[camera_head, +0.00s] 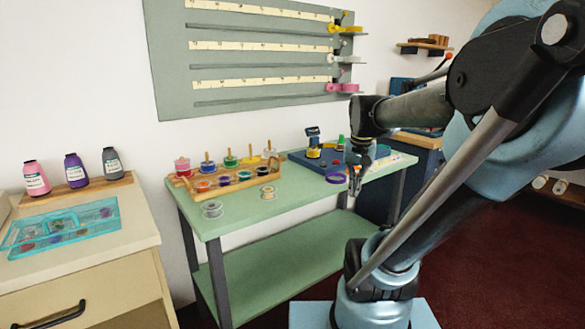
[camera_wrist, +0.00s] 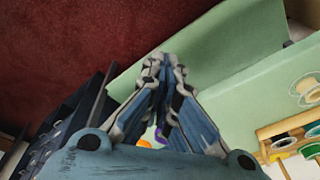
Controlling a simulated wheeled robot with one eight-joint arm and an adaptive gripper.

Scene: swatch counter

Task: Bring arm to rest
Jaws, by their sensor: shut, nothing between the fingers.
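My gripper (camera_head: 356,178) hangs at the end of my arm over the right part of the green counter (camera_head: 285,207). In the wrist view its fingers (camera_wrist: 160,62) are drawn together with nothing between them, over the counter's green surface (camera_wrist: 190,50). In the head view, a purple ring (camera_head: 336,178) lies on the counter just left of the fingers. A bit of purple (camera_wrist: 160,136) shows between the finger bases in the wrist view. My arm links cover much of the head view's right side.
A wooden rack (camera_head: 228,182) of coloured spools stands on the counter. A dark blue board (camera_head: 312,164) is behind the gripper.

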